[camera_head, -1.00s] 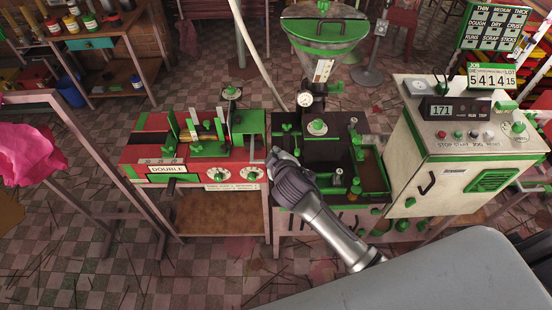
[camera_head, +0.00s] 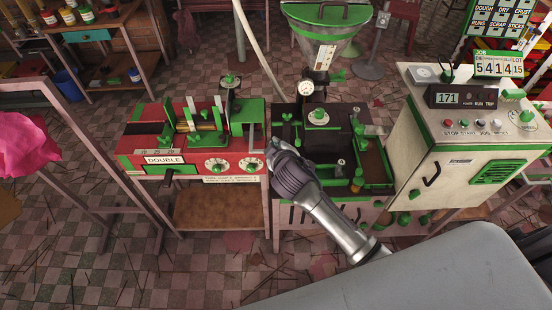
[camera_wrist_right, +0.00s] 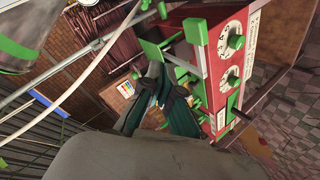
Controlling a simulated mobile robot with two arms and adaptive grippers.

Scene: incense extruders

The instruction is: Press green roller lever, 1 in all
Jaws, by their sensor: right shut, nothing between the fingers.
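The red roller machine (camera_head: 137,145), labelled DOUBLE, stands left of centre with green uprights and blocks on top. A green-topped post (camera_head: 230,79) rises at its back. I cannot tell which green part is the roller lever. My right gripper (camera_head: 271,150) is beside the machine's right end, near the right-hand dial (camera_head: 250,164); its fingertips are hard to see there. In the right wrist view the gripper (camera_wrist_right: 155,75) is shut and empty, with green parts (camera_wrist_right: 151,52) and the red side (camera_wrist_right: 228,75) just beyond it. My left gripper is out of view.
A dark extruder bench (camera_head: 325,145) with a green-rimmed hopper (camera_head: 325,20) stands close on the right. A white control cabinet (camera_head: 445,165) is farther right. A metal frame (camera_head: 100,160) with pink cloth (camera_head: 25,148) stands left. A white hose (camera_head: 245,45) hangs behind.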

